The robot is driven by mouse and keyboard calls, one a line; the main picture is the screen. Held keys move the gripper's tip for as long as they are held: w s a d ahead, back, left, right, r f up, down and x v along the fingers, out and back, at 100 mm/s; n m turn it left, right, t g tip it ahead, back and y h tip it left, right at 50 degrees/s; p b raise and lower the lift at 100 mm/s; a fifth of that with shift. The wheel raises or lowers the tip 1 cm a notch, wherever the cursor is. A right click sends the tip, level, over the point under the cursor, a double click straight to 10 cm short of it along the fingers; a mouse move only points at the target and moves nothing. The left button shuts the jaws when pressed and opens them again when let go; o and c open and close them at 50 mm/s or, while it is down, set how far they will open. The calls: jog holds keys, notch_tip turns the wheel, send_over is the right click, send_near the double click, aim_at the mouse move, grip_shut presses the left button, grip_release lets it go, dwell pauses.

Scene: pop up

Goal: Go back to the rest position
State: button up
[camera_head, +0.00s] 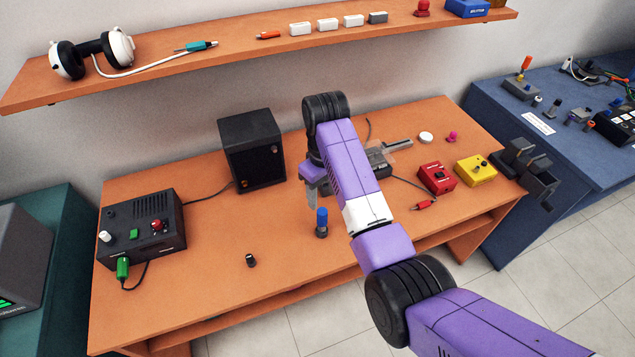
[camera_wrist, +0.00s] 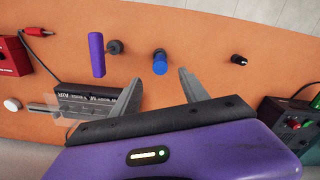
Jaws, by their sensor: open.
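My gripper (camera_head: 312,192) hangs from the purple arm above the orange table (camera_head: 215,255), pointing down. In the wrist view its two fingers (camera_wrist: 160,77) are apart with nothing between them. A blue-topped peg with a dark base (camera_head: 322,222) stands upright on the table close to the gripper. In the wrist view its blue top (camera_wrist: 160,62) shows just beyond the gap between the fingertips; I cannot tell the exact height between them. The wrist view also shows a purple cylinder (camera_wrist: 97,55) beside a dark round piece (camera_wrist: 115,47); my arm seems to hide these in the head view.
A black speaker box (camera_head: 252,150) and a dark control box (camera_head: 142,226) stand left. A small black knob (camera_head: 250,260) lies in front. Red (camera_head: 437,177) and yellow (camera_head: 476,169) boxes sit right. A shelf (camera_head: 250,48) hangs above the table. The front left tabletop is mostly clear.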

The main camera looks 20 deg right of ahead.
jog(key=w+r+m+t, duration=0.1)
jog(key=w+r+t, duration=0.3)
jog(key=w+t, duration=0.45)
jog(key=s+r+m+t+b, duration=0.1)
jog(key=s+r+t, duration=0.1)
jog(key=s, duration=2.4)
jog(key=s+r+m+t+b, duration=0.2)
jog(key=s+t, duration=0.2)
jog(key=s, duration=2.2)
